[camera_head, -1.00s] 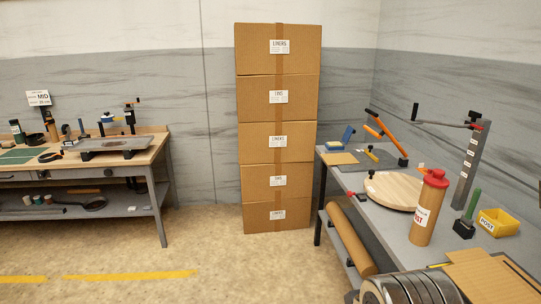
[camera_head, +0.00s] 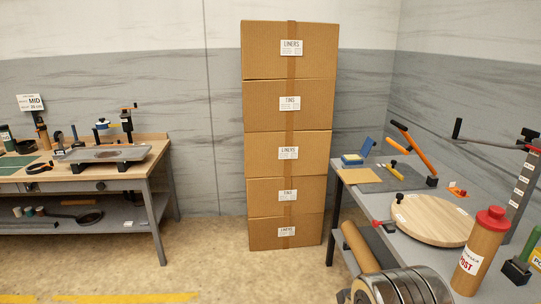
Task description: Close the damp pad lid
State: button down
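A small blue box, which looks like the damp pad (camera_head: 352,160), sits at the far left corner of the right-hand workbench. Its blue lid (camera_head: 366,147) stands raised and tilted at the box's right side, so it is open. A pale top shows on the box, but its details are too small to tell. My gripper is not in view.
The right workbench (camera_head: 376,206) holds a round wooden board (camera_head: 432,220), an orange-armed tool (camera_head: 414,148) and a red-capped canister (camera_head: 480,252). Stacked cartons (camera_head: 265,105) stand left of it. Metal rings (camera_head: 405,287) are at the bottom.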

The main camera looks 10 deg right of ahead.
aim_at(365, 150)
jog(key=z, duration=0.1)
jog(key=i, duration=2.2)
jog(key=z, duration=0.35)
jog(key=i, duration=1.25)
jog(key=z, duration=0.25)
